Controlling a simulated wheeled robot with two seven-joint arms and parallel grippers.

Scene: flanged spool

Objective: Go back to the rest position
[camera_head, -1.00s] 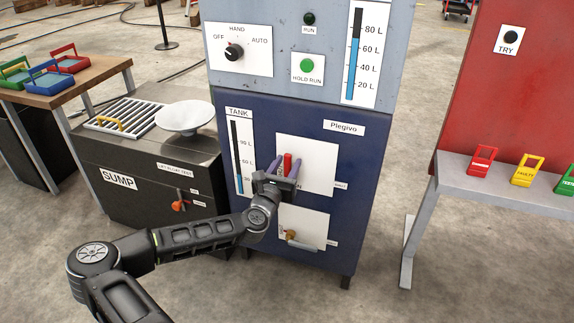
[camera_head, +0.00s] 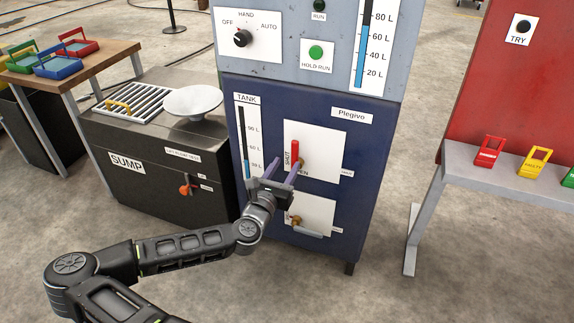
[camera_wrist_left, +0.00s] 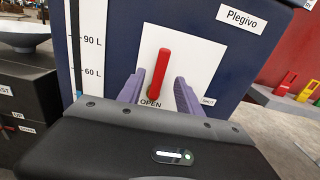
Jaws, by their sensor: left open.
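My left gripper (camera_head: 284,168) is open and empty in front of the blue tank cabinet (camera_head: 345,215). Its purple fingers point at a white plate (camera_head: 328,150) with a red valve handle (camera_head: 295,152). The handle stands upright in the head view. In the left wrist view the red handle (camera_wrist_left: 161,72) shows between and beyond the two open fingers, tilted slightly, with the "OPEN" label by its lower end and the "SHUT" label at right. The fingers do not appear to grip it. My right gripper is not in view.
Below the plate is a second white plate (camera_head: 318,212) with a brass fitting. A sump cabinet (camera_head: 150,175) with a white dish (camera_head: 193,101) stands at left. A grey shelf (camera_head: 500,180) with coloured tags is at right. Open floor lies in front.

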